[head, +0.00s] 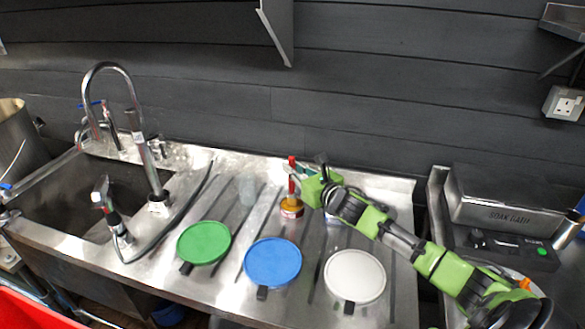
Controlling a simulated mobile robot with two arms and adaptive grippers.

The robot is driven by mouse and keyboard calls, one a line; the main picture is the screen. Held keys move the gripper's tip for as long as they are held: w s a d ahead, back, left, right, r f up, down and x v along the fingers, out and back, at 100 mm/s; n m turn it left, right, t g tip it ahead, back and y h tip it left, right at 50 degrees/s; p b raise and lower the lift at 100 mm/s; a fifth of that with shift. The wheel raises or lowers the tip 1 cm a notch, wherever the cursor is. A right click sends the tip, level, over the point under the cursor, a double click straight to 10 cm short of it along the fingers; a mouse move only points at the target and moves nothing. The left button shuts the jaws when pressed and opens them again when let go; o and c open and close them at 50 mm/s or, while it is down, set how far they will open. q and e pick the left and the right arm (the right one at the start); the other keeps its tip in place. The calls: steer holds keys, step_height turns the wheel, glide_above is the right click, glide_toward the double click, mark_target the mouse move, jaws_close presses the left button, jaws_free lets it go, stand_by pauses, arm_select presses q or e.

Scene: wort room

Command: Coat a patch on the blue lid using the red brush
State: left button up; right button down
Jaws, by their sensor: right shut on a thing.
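The blue lid (273,262) lies flat on the steel drainboard, between a green lid (204,243) and a white lid (355,276). The red brush (292,162) stands upright behind the blue lid. Its lower end is at a small pot (291,208) with a yellowish top and a red band; whether the tip is inside it I cannot tell. My right gripper (295,173) reaches in from the right and is shut on the brush's handle. My left gripper is not in view.
A clear glass (247,189) stands left of the pot. A sink (110,196) with a tall tap (112,70) and a hose is at the left. A unit marked soak bath (505,212) is at the right. Drainboard shows between the lids.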

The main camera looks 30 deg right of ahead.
mark_target(292, 158)
steer(key=shift+r+p, duration=2.5)
steer(key=shift+r, duration=0.8)
steer(key=shift+f, duration=0.1)
